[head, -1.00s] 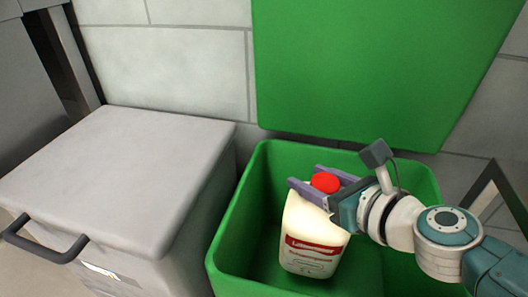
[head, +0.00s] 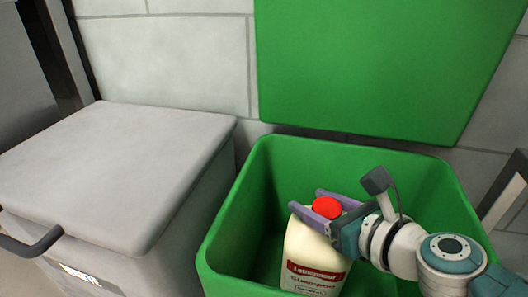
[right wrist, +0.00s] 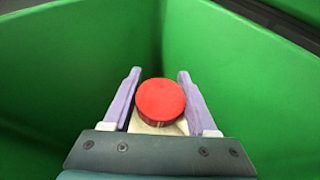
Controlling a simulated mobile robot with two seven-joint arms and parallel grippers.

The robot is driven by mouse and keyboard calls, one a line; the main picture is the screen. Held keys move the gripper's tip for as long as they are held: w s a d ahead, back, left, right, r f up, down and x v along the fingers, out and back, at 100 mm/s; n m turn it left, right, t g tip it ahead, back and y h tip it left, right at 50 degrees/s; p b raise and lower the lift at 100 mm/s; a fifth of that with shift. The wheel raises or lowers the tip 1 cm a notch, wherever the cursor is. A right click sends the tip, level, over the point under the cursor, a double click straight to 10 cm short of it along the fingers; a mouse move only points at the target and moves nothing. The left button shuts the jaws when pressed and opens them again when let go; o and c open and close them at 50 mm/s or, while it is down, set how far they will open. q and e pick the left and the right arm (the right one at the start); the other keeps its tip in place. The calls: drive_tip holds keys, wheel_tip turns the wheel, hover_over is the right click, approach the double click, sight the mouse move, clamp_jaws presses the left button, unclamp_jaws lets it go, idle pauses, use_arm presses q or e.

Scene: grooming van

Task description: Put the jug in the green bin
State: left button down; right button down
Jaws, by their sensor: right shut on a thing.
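The jug (head: 308,262) is cream white with a red cap and a red label. It is upright inside the opening of the green bin (head: 225,240), in the head view. My right gripper (head: 322,207) is shut on the jug near its neck, with a purple finger on each side of the cap. In the right wrist view the red cap (right wrist: 160,101) sits between the two fingers, with green walls around. I cannot tell whether the jug's base touches the bin floor. My left gripper is not in view.
The bin's green lid (head: 375,65) stands open against the tiled wall (head: 165,60). A closed grey bin (head: 110,165) with a dark handle stands to the left, close to the green bin. A dark metal frame is at the far right.

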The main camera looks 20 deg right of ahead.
sight(331, 211)
drive_tip(key=shift+f+b, duration=0.35)
drive_tip(key=shift+f, duration=0.15)
drive_tip(key=shift+c, duration=1)
unclamp_jaws()
drive_tip(key=shift+d, duration=0.1)
drive_tip(key=shift+r, duration=0.1)
drive_tip(key=shift+s+r+p, duration=0.5)
drive_tip(key=shift+r+p, duration=0.3)
drive_tip(key=shift+p, duration=0.25)
drive_tip(key=p+v, duration=0.1)
drive_tip(key=v, duration=0.4)
drive_tip(key=shift+s+d+p, duration=0.15)
drive_tip(key=shift+s+p, duration=0.15)
drive_tip(key=shift+p, duration=0.05)
drive_tip(key=shift+s+r, duration=0.2)
drive_tip(key=shift+s, duration=0.15)
